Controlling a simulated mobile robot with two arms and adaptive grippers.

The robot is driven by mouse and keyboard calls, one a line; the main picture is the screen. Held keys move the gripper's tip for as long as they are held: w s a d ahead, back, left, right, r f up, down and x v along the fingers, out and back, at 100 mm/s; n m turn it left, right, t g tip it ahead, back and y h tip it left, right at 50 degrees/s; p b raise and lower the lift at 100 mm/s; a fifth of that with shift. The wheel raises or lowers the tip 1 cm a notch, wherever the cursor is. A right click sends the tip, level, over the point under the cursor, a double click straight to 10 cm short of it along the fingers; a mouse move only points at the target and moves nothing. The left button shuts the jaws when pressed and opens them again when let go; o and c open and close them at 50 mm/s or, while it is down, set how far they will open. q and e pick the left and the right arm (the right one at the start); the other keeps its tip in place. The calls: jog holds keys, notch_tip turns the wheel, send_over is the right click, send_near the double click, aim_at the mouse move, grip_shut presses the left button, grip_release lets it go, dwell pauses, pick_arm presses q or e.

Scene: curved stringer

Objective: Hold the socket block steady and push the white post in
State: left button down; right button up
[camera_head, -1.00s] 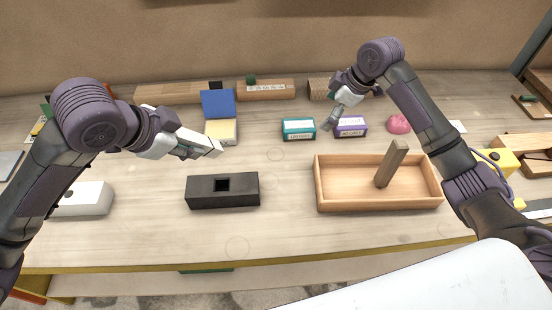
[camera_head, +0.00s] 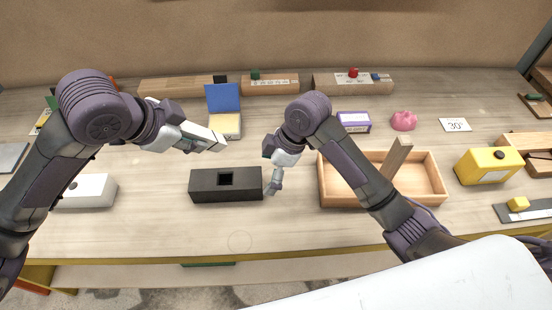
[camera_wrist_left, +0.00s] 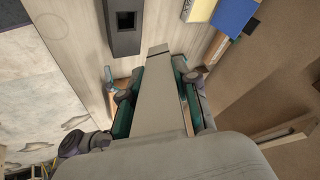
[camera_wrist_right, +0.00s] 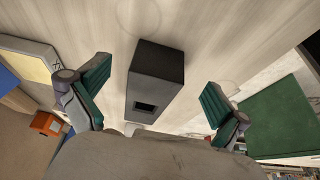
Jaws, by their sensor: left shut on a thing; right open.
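The black socket block (camera_head: 210,189) lies on the table with its square hole facing up. It also shows in the left wrist view (camera_wrist_left: 124,42) and in the right wrist view (camera_wrist_right: 157,68). My left gripper (camera_head: 190,140) is shut on the white post (camera_wrist_left: 164,90), which sticks out beyond the fingers above the table, behind and left of the block's hole. The post also shows in the head view (camera_head: 205,138). My right gripper (camera_head: 272,190) is at the block's right end; in its wrist view the open fingers (camera_wrist_right: 150,92) stand on either side of the block, apart from it.
A wooden tray (camera_head: 433,180) with a wooden stick (camera_head: 397,157) stands to the right, partly behind my right arm. A white box (camera_head: 92,192) lies left of the block. A yellow pad with a blue card (camera_head: 223,98) is behind it. The table in front is clear.

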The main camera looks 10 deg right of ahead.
aim_at(214, 150)
jog(key=shift+x, duration=2.6)
jog(key=c, duration=1.5)
pick_arm(q)
jog(key=d+m+g+y, duration=0.1)
jog(key=w+d+f+m+g+y, duration=0.1)
jog(key=d+g, duration=0.1)
jog(key=shift+w+m, duration=0.1)
jog(key=shift+m, duration=0.3)
jog(key=shift+w+d+m+g+y, duration=0.2)
jog(key=shift+m+g+y, duration=0.15)
jog(key=shift+y, duration=0.25)
jog(key=shift+r+m+g+y, duration=0.2)
jog(key=shift+m+g+y, duration=0.25)
jog(key=shift+y, duration=0.25)
pick_arm(e)
jog(key=shift+d, duration=0.1)
pick_arm(q)
jog(key=shift+f, duration=3)
